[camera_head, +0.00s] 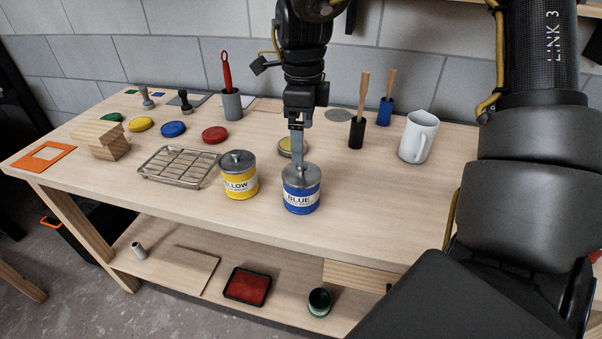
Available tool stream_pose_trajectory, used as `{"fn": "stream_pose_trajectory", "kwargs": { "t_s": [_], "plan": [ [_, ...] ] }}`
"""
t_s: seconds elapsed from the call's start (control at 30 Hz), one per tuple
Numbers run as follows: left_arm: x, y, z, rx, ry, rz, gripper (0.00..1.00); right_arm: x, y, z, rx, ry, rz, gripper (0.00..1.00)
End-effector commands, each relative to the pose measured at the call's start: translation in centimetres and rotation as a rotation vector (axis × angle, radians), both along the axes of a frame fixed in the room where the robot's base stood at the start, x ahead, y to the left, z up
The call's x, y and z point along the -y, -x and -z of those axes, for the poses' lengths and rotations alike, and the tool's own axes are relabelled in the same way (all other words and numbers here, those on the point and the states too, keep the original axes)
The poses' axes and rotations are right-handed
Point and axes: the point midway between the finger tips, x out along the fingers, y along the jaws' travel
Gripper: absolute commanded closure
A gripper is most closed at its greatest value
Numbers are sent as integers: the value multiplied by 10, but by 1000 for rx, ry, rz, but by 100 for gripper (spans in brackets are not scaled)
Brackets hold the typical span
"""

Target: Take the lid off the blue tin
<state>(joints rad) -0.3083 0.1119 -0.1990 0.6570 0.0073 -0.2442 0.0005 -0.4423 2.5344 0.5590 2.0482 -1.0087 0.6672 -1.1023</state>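The blue tin (301,200) stands upright near the front edge of the table and carries a label reading BLUE. Its grey lid (309,175) sits on top. My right gripper (298,163) points straight down over the lid, with its fingertips at the lid's middle, where they hide any knob. The fingers show edge-on, one behind the other, so I cannot tell if they are closed on the lid. My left gripper is not in view.
The yellow tin (239,185), lidded, stands close left of the blue tin. A wire rack (178,167) lies further left. Behind the blue tin is a low yellow-edged tin or lid (286,153), partly hidden. A white mug (418,137) stands right. Table between mug and blue tin is clear.

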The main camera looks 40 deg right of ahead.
Motion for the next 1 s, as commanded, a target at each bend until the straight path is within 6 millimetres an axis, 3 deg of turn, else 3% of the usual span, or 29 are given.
{"fn": "stream_pose_trajectory", "kwargs": {
  "t_s": [0.17, 0.47, 0.73, 1.0],
  "plan": [
    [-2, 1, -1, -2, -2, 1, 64, 0, 1, 25, -3, -2, 1, 0],
    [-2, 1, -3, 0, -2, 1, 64, 0, 0, 37, -2, -2, 3, 0],
    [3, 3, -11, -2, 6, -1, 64, 0, -2, 74, -3, -2, 3, 0],
    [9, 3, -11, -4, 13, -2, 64, 0, -2, 83, 2, -1, 4, 0]
  ]
}}
